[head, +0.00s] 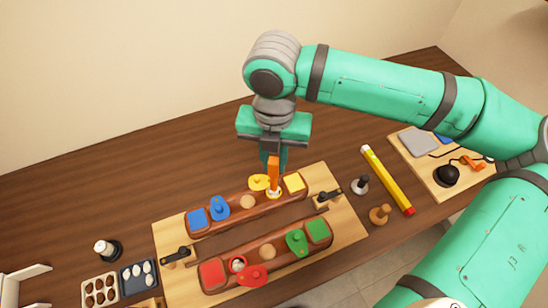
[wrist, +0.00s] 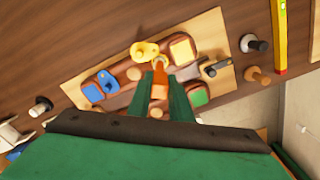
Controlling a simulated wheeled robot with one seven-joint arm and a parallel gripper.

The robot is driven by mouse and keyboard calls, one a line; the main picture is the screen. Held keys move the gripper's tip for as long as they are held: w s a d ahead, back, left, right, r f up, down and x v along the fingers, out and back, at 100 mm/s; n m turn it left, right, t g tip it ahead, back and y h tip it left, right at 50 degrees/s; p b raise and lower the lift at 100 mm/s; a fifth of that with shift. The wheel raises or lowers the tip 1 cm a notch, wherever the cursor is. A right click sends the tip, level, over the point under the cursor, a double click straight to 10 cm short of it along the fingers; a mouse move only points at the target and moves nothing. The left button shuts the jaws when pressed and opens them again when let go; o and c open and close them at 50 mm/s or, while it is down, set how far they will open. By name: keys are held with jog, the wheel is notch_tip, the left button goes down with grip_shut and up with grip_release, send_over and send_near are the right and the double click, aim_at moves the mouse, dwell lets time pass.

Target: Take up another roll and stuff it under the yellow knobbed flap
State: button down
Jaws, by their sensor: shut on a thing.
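The yellow knobbed flap (head: 259,182) lies on the far brown pad, swung to the left of a round, pale-rimmed opening (head: 273,193); the flap also shows in the wrist view (wrist: 145,50). My gripper (head: 272,158) is shut on an upright orange tool (head: 273,175), which also shows between the fingers in the wrist view (wrist: 160,80). The tool's lower end is at the opening, and I cannot tell how deep it goes. Pale rolls (head: 138,272) lie in a dark blue tray at the lower left. The inside of the opening is mostly hidden.
The near brown pad (head: 270,257) carries a red knobbed flap (head: 252,276) beside an opening with something pale inside, and a green knobbed flap (head: 297,241). Black clamps (head: 176,255) stand at the board's ends. A yellow level (head: 388,181) and knobbed pieces (head: 380,214) lie to the right.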

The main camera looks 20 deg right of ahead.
jog(key=shift+w+f, duration=0.1)
jog(key=shift+f, duration=1.45)
jog(key=shift+s+f, duration=0.1)
jog(key=shift+s, duration=0.1)
jog(key=shift+f, duration=0.1)
dwell(0.8)
jog(key=shift+w, duration=0.1)
jog(key=shift+r, duration=4.05)
